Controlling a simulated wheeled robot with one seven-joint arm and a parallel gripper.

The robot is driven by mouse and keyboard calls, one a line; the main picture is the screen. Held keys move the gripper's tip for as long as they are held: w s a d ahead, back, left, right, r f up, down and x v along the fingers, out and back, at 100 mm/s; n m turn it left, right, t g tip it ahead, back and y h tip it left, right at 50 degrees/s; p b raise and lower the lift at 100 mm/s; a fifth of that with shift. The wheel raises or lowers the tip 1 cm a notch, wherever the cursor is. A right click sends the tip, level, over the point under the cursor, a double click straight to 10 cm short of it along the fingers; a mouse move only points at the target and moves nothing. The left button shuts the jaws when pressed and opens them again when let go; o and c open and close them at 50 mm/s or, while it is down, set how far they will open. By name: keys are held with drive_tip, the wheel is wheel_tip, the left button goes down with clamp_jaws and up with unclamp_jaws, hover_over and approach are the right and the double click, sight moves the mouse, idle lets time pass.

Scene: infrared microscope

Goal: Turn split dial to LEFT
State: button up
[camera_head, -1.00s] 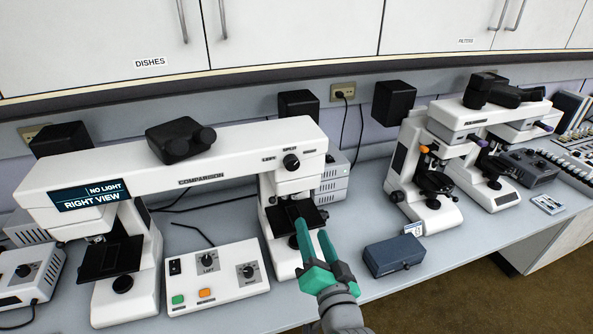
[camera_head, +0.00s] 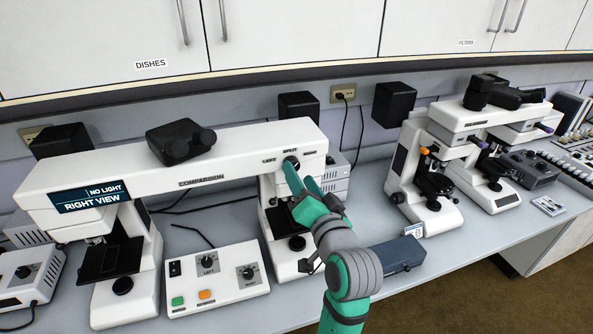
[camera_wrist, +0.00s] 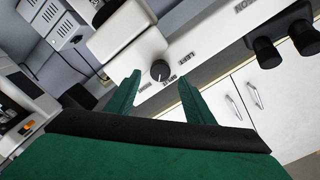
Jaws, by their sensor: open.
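The split dial is a round black knob (camera_head: 291,164) on the right end of the white comparison microscope bridge (camera_head: 230,155), with LEFT, SPLIT and RIGHT labels around it. In the wrist view the dial (camera_wrist: 159,70) shows just beyond and between the fingertips, with a pale pointer line. My gripper (camera_head: 300,177) is open, its green fingers pointing up at the dial from below right. In the wrist view my gripper's fingers (camera_wrist: 160,83) stand apart with nothing between them. Whether they touch the dial I cannot tell.
A control box (camera_head: 217,282) with two knobs sits in front of the bridge. A blue-grey box (camera_head: 398,254) lies to the right, partly behind my arm. Black eyepieces (camera_head: 180,141) stand on top of the bridge. Another microscope (camera_head: 425,170) stands further right.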

drive_tip(key=shift+x, duration=1.75)
drive_tip(key=c, duration=1)
drive_tip(key=shift+c, duration=0.2)
